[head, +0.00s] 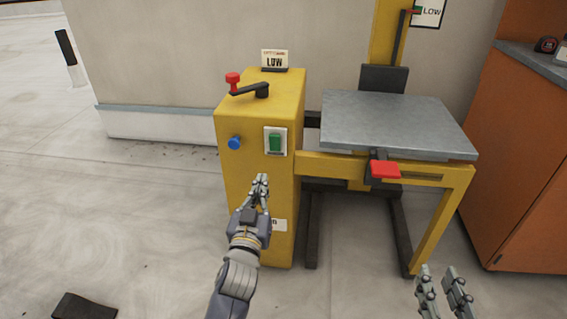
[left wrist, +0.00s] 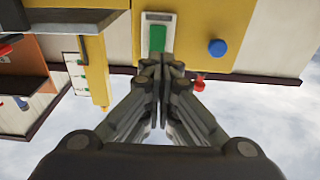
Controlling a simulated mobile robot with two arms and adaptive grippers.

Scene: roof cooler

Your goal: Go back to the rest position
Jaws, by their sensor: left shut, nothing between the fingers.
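My left gripper (head: 261,187) is shut and empty in front of the yellow control box (head: 235,152), a little below its green switch (head: 275,141). In the left wrist view, the closed fingers (left wrist: 160,68) overlap the lower part of the green switch (left wrist: 157,38) in the picture; I cannot tell whether they touch it. My right gripper (head: 446,285) is at the lower right of the head view, with its two fingers apart and nothing seen between them.
To the right are a grey platform (head: 395,120), a red pedal-like handle (head: 385,170) and an orange cabinet (head: 520,150). The floor at left is mostly clear.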

